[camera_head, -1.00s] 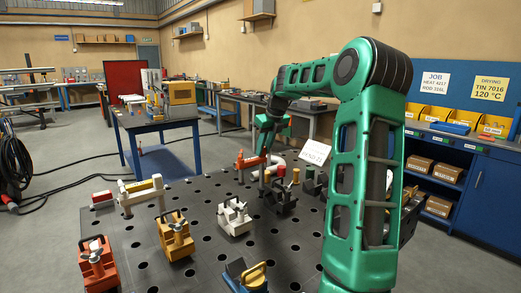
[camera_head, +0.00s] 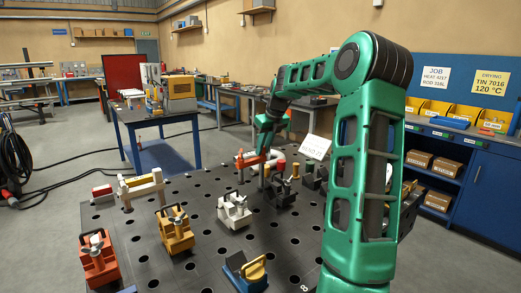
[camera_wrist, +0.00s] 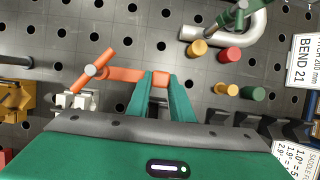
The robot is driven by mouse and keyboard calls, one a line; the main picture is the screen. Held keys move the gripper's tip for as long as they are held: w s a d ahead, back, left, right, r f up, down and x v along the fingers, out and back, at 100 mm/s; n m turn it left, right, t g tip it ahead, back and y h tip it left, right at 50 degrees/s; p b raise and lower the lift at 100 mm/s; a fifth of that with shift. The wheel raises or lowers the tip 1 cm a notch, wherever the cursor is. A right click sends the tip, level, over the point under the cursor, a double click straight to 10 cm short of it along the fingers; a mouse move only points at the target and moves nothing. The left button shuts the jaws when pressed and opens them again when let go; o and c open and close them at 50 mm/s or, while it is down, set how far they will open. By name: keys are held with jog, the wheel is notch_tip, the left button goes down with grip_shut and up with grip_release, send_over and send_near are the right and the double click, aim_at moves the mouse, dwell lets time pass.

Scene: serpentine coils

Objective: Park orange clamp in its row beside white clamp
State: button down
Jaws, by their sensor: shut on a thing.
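The orange clamp (camera_head: 247,160) is at the far part of the dark perforated table in the head view. In the wrist view the orange clamp (camera_wrist: 122,75) reaches left from between the green fingers, with a slanted orange handle at its end. My gripper (camera_wrist: 163,82) is shut on its right end; in the head view my gripper (camera_head: 266,147) is partly hidden by the arm. The white clamp (camera_head: 143,187), a cream bar on a post, stands at the table's left edge. It is not in the wrist view. I cannot tell whether the orange clamp touches the table.
A bent grey pipe (camera_wrist: 225,30) and coloured pegs (camera_wrist: 229,54) lie near my gripper. Bare tabletop shows between them.

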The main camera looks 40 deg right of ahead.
jog(key=shift+f, duration=0.8)
dwell(0.4)
jog(key=c, duration=1.5)
grip_release()
jog(key=v, duration=1)
jog(key=shift+s+r, duration=0.1)
jog(key=shift+r, duration=0.15)
